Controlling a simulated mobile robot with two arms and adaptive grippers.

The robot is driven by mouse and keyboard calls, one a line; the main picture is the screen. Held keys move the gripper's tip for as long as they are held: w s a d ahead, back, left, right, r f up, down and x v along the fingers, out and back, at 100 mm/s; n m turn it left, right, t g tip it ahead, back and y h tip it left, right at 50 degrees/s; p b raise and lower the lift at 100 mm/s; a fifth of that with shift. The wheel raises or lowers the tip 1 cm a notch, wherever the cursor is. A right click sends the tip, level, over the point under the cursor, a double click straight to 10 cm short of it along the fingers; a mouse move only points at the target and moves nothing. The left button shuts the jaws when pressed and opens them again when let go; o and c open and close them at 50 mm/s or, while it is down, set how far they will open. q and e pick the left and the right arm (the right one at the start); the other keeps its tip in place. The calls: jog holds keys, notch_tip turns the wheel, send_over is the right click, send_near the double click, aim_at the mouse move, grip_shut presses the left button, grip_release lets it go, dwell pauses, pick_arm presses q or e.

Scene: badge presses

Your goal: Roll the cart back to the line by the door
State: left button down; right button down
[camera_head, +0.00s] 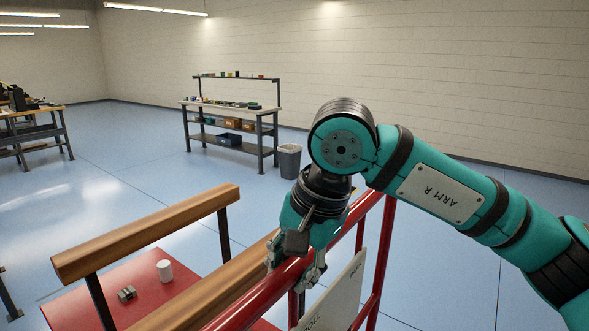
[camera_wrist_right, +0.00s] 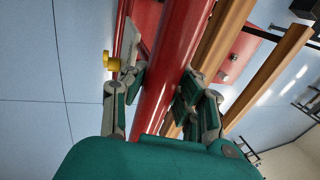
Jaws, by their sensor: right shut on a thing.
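The cart has a red deck (camera_head: 85,305), wooden side rails (camera_head: 150,230) and a red tubular handle (camera_head: 250,305) at the lower middle of the head view. My right gripper (camera_head: 295,268) is on the handle bar from above. In the right wrist view the fingers stand on both sides of the red bar (camera_wrist_right: 172,65), shut on it. A pale plate (camera_head: 338,290) with partly hidden lettering hangs by the handle frame. A white cylinder (camera_head: 165,270) and a small grey part (camera_head: 127,293) sit on the deck. My left gripper does not show. No door or floor line by one is visible.
A workbench (camera_head: 230,105) with shelves stands at the back, with a grey bin (camera_head: 289,160) at its right. Another bench (camera_head: 35,125) is at the far left. Blue floor (camera_head: 130,185) lies open between the cart and the benches.

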jog(key=s+d, duration=0.1)
jog(key=d+b, duration=0.1)
jog(key=d, duration=0.1)
jog(key=shift+s+r, duration=0.2)
jog(key=shift+s, duration=0.2)
jog(key=shift+s+d+f+b, duration=0.1)
jog(key=shift+s+d+b, duration=0.15)
jog(key=shift+b, duration=0.2)
jog(key=shift+s+f, duration=0.1)
jog(key=shift+f, duration=0.1)
